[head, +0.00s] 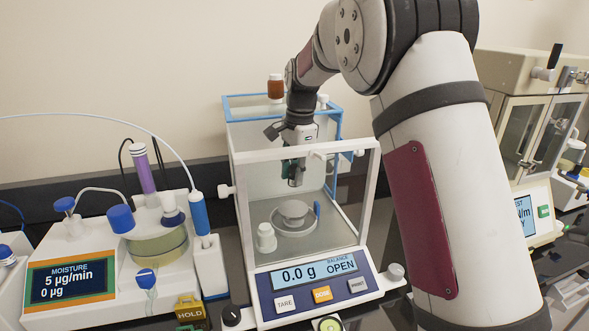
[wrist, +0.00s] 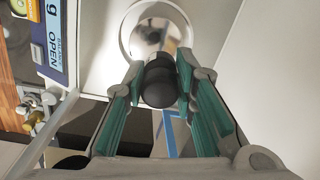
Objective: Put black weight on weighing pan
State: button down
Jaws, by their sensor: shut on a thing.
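The black weight (wrist: 159,84) is held between the teal fingers of my gripper (wrist: 160,98) in the wrist view. The round weighing pan (wrist: 155,32) lies beyond the weight there, with a gap that I cannot measure. In the head view, my gripper (head: 293,172) reaches down inside the balance (head: 240,200), above the weighing pan (head: 294,211). The pan looks empty in the head view. I cannot make out the weight clearly there. The balance display (head: 305,272) reads 0.0 g and OPEN.
A small white knobbed object (head: 266,238) stands inside the case, front left of the pan, and a blue upright piece (head: 317,211) is at the pan's right. The case's frame surrounds my wrist. A moisture meter (head: 95,265) stands left, another instrument (head: 530,110) right.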

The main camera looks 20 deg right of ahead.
jog(key=shift+f+b, duration=0.5)
jog(key=shift+f, duration=3)
jog(key=shift+w+a+g+h+b, duration=0.15)
jog(key=shift+g+h+b, duration=0.15)
jog(key=shift+g+b, duration=0.25)
jog(key=shift+f, duration=0.3)
jog(key=c, duration=0.9)
grip_release()
